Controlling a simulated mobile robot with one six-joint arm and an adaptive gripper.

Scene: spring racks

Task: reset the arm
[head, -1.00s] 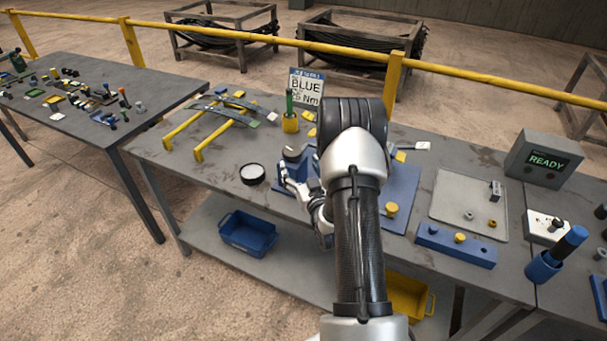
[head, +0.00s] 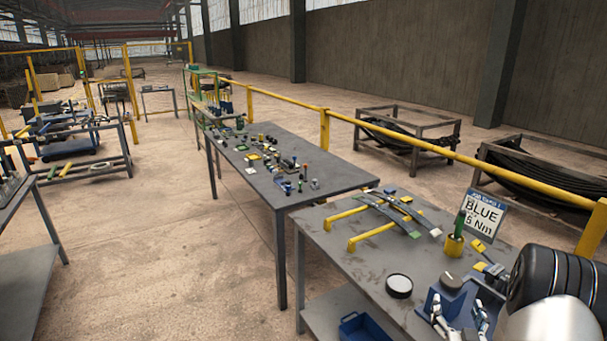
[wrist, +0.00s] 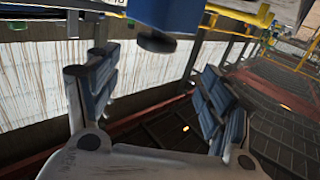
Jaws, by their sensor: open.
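My arm shows at the lower right of the head view, with its dark, ribbed joint and pale link at the edge. My gripper (head: 460,316) is low beside the blue fixture near the front of the bench, its pale fingers partly cut off by the frame. In the wrist view my gripper (wrist: 155,90) is open, its blue-padded fingers wide apart with nothing between them. A blue block with a dark round knob (wrist: 156,41) hangs into the top of that view, above the gap and apart from the fingers.
A cluttered table (head: 290,195) stands behind.

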